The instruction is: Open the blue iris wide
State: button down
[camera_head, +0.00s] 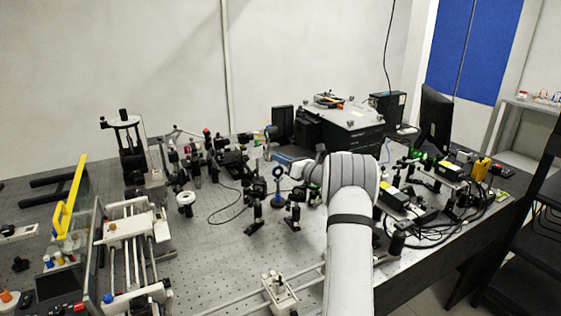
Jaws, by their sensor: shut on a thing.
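The blue iris (278,198) stands upright on the perforated bench, left of my arm. It has a blue post and base and a dark ring at the top. My white arm reaches in from the lower right and bends left towards it. My gripper (270,156) is at the top of the iris, just above its ring, and is shut on a part of it. The jaws are small in this view. The exact contact, the iris lever and the size of its opening are too small to make out.
Dark optic mounts (254,212) stand close to the left and front of the iris. More mounts crowd the left, and cables and mounts lie right of my arm. A large dark instrument (340,118) stands behind. A rail stage (137,228) is at front left.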

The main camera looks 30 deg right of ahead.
jog(key=shift+d+m, duration=0.1)
jog(key=shift+m, duration=0.2)
jog(key=c, duration=1.5)
grip_release()
jog(key=shift+b+v, duration=0.85)
jog(key=shift+v, duration=3)
jog(key=shift+o, duration=0.2)
jog(key=shift+f, duration=0.1)
